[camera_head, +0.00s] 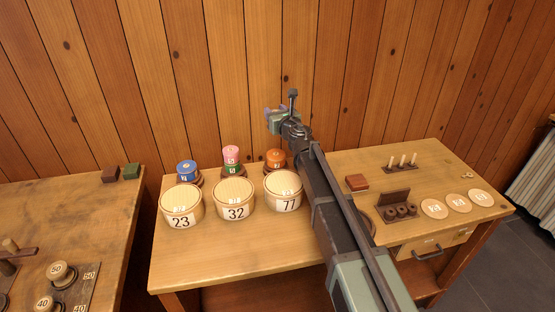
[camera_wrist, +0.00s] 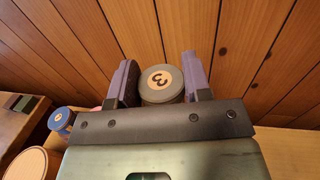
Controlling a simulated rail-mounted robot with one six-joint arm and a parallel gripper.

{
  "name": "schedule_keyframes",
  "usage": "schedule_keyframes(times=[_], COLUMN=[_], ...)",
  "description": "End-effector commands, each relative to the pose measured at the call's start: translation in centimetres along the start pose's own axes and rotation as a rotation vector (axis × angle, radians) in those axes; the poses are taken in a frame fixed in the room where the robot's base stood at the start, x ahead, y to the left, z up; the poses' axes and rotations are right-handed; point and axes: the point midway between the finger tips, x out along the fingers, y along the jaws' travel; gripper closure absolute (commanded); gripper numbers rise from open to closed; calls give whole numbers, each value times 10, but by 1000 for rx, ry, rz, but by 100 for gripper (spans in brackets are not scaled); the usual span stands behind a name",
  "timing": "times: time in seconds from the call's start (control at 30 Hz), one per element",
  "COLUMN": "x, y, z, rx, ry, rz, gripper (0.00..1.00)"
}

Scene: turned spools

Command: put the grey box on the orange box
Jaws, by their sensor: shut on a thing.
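The grey box (camera_wrist: 155,97) is a small round box with a number 3 on its pale lid label. My gripper (camera_wrist: 160,72) is shut on it, with a purple finger on each side. In the head view my gripper (camera_head: 275,110) is raised near the back wall, above the level of the orange box, and the grey box is hard to make out there. The orange box (camera_head: 276,154) is small and round and sits on a brown base at the back of the table, behind the tub marked 77. The orange box does not show in the wrist view.
A blue box (camera_head: 187,167) and a pink box (camera_head: 231,153) on a green one stand left of the orange box. Tubs marked 23 (camera_head: 181,213), 32 (camera_head: 235,207) and 77 (camera_head: 288,201) stand in front. The plank wall (camera_head: 300,60) rises close behind.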

Motion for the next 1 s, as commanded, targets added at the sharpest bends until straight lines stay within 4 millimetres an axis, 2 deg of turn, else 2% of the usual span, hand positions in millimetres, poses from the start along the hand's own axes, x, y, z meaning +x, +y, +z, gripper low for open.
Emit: schedule_keyframes(times=[0.03,0.1,0.2,0.43,0.63,0.87,1.0], x=[0,0,0,0,0,0,0], y=[0,0,0,0,0,0,0], z=[-39,-62,-84,-88,-129,-124,-129], rx=[0,0,0,0,0,0,0], ry=[0,0,0,0,0,0,0], rz=[0,0,0,0,0,0,0], gripper=[78,78,78,78,78,78,78])
